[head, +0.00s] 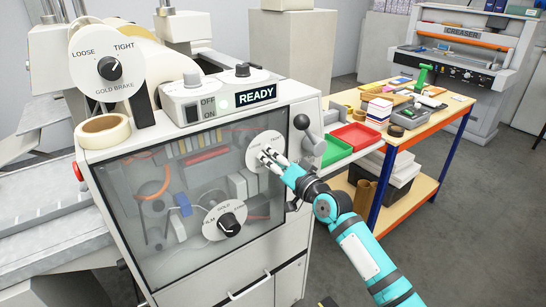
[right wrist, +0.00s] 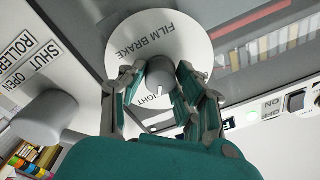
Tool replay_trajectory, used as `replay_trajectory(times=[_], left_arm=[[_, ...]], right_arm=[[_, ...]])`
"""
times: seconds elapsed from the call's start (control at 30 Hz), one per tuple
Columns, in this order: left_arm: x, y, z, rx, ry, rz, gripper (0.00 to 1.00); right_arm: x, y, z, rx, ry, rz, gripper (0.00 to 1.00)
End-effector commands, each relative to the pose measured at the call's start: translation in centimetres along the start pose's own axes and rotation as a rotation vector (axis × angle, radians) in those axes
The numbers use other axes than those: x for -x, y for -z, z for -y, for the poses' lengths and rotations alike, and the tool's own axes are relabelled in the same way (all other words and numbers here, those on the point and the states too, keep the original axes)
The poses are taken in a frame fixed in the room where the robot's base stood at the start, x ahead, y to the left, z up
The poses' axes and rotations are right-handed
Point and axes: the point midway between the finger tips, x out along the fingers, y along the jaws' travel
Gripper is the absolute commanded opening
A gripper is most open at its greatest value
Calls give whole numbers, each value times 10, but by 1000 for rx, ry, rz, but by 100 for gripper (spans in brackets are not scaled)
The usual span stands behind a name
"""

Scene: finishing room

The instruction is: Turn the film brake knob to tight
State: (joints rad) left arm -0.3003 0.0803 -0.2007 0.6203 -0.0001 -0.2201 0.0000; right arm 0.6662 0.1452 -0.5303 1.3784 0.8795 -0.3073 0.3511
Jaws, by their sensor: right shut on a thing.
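The film brake dial is a round white plate (right wrist: 178,38) marked FILM BRAKE. It also shows on the machine's front in the head view (head: 274,141). Its round grey knob (right wrist: 159,72) carries a white pointer line. In the right wrist view the line points down, close to the partly hidden word ending in IGHT; the lettering looks inverted there. The LOOSE mark is hidden in that view. My right gripper (right wrist: 159,85) is shut on the knob, one finger on each side. In the head view the right gripper (head: 272,157) covers the knob. My left gripper is not in view.
A gold brake dial (head: 124,74) stands at upper left. Another dial (head: 226,207) sits lower on the glass front. A ball-ended roller lever (head: 301,122) is right beside the film brake. A READY display (head: 256,96) is above. A workbench (head: 434,126) with trays stands right.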

Motion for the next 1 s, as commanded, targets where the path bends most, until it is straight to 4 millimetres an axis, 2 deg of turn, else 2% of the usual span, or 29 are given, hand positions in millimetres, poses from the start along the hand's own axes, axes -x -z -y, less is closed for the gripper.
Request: replay_trajectory(times=[0.4,1.0], left_arm=[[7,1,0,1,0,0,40],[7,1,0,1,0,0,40]], right_arm=[[0,-1,0,-207,-7,-5,0],[0,-1,-1,-241,-8,-6,0]])
